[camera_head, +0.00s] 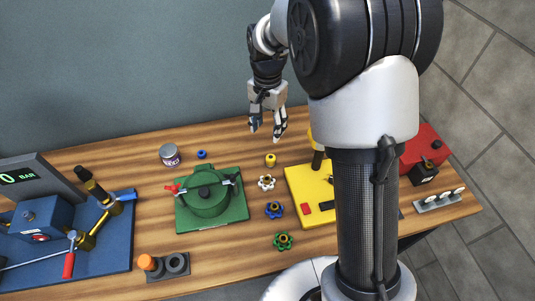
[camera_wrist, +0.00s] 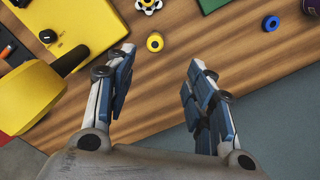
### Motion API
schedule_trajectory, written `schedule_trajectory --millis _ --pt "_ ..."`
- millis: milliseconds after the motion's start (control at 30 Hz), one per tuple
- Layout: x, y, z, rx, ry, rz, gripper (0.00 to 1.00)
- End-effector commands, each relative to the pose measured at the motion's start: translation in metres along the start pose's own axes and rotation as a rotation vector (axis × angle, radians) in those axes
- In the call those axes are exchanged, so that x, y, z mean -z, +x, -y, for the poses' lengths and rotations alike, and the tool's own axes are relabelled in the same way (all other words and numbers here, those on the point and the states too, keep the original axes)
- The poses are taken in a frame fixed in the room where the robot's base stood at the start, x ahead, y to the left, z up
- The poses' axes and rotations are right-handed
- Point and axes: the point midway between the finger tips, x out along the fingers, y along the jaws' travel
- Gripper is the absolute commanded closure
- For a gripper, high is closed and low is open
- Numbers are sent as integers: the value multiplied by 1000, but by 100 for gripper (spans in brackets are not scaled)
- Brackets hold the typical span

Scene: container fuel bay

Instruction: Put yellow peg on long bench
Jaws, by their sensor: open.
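The yellow peg (camera_head: 270,160) is small and stands on the wooden long bench (camera_head: 150,222), just behind a white knob. In the wrist view the yellow peg (camera_wrist: 155,42) shows from above as a yellow ring with a dark centre, on the bare wood of the bench (camera_wrist: 225,55). My gripper (camera_head: 266,136) is above the back of the bench, a little behind the peg. In the wrist view my gripper (camera_wrist: 160,68) has its fingers wide apart with nothing between them. The peg lies just beyond the fingertips, apart from them.
A blue ring (camera_head: 202,154) and a jar (camera_head: 170,155) stand left of the peg. White (camera_head: 266,182), blue (camera_head: 274,210) and green (camera_head: 283,241) knobs line up in front. A yellow panel (camera_head: 302,185) is on the right.

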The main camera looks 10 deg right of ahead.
Motion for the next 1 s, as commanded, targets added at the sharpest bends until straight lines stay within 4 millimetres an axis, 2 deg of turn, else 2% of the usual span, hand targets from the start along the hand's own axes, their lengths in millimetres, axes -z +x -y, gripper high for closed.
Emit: schedule_trajectory --millis 33,100,400,767,1000 --pt "-1 15 -1 -3 0 3 51" --pt "-1 31 -1 -3 -1 3 51" --pt "0 90 -2 -2 -2 2 51" --pt "2 114 -4 -1 -2 1 51" --pt "6 151 -8 -2 -2 2 51"
